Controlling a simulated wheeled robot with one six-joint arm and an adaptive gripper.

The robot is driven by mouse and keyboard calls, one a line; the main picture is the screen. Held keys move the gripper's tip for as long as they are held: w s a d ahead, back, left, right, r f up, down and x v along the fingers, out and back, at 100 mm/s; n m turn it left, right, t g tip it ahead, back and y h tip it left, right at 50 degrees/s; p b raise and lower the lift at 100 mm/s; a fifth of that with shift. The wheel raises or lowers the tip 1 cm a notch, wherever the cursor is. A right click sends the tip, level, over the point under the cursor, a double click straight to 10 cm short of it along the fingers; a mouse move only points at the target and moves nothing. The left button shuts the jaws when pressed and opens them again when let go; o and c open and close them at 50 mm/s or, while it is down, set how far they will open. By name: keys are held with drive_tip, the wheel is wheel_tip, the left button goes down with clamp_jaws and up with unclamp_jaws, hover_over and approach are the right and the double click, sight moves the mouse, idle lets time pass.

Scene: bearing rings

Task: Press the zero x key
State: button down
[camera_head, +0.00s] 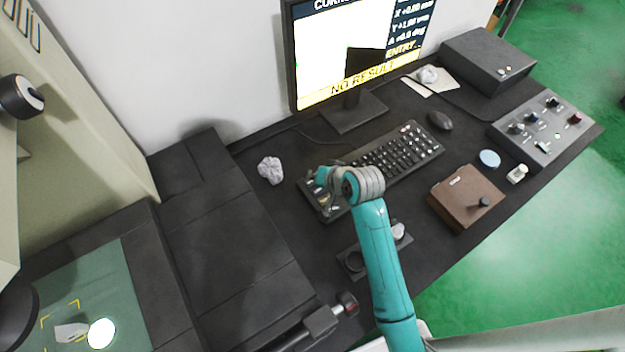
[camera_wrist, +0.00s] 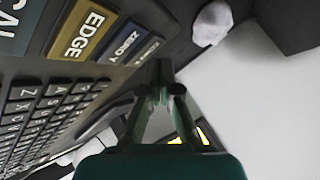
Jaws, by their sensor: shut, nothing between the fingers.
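The black keyboard (camera_head: 402,153) lies on the dark desk below the monitor, with larger labelled keys at its left end. In the wrist view, a yellow EDGE key (camera_wrist: 80,36) sits beside a dark blue key starting with ZERO (camera_wrist: 122,42). I cannot surely read that key's last letter. A further dark key beyond it has an unreadable label. My gripper (camera_head: 322,178) is over the left end of the keyboard. In the wrist view its fingertips (camera_wrist: 165,72) are together and empty, right of the labelled keys; contact cannot be told. My arm hides part of the keyboard.
The monitor (camera_head: 350,55) shows NO RESULT in yellow. A crumpled paper ball (camera_head: 270,170) lies left of the keyboard. A brown box with a knob (camera_head: 465,198), a mouse (camera_head: 440,120) and a grey control panel (camera_head: 545,130) stand to the right.

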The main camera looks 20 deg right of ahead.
drive_tip(key=shift+r, duration=0.3)
drive_tip(key=shift+r, duration=2.5)
